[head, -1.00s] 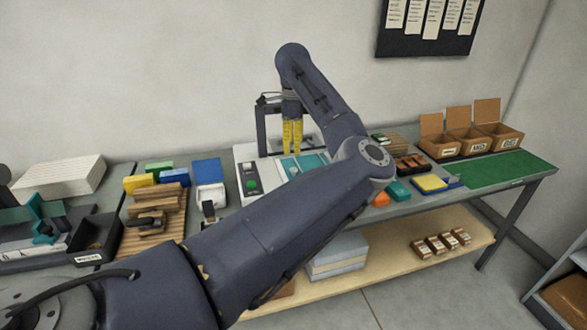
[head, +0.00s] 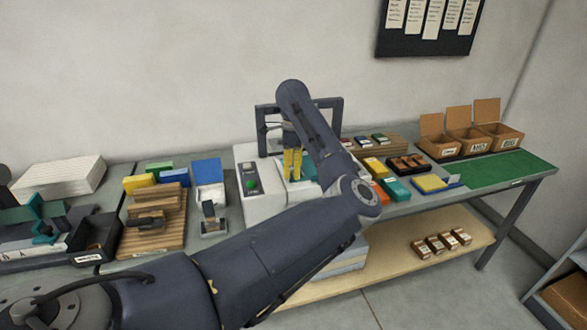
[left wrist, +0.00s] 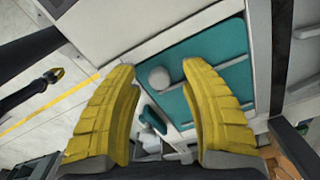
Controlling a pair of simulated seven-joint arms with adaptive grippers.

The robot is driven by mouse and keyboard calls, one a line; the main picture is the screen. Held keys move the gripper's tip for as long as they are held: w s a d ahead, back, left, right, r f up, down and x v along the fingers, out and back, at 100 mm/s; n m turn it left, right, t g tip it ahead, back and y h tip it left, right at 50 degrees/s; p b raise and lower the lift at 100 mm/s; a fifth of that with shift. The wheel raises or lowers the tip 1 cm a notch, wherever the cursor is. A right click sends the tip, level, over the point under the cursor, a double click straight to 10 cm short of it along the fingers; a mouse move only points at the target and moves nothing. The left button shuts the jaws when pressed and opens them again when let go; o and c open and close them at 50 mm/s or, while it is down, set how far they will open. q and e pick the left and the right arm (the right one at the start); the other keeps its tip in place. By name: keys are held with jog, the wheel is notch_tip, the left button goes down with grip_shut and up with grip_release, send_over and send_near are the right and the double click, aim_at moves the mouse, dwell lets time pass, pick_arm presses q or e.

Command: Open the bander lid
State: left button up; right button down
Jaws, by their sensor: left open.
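The bander is a white machine (head: 262,206) with a green button, in the middle of the bench in the head view. Its teal lid (head: 308,168) is mostly hidden there by my left arm. In the left wrist view the teal lid (left wrist: 222,62) lies flat and looks closed, with a round grey knob (left wrist: 159,78) on it. My left gripper (head: 292,165) has yellow fingers and points down over the lid. In the left wrist view the open fingers (left wrist: 158,68) lie on either side of the knob, apart from it.
A dark frame (head: 335,103) rises behind the bander. Left of it are a wooden rack (head: 160,232), a black bin (head: 95,238) and coloured blocks. To the right are orange and teal pieces, open cardboard boxes (head: 496,137) and a clear green mat (head: 510,172).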

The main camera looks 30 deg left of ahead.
pick_arm(q)
jog(key=shift+o, duration=0.2)
grip_shut()
dwell(0.4)
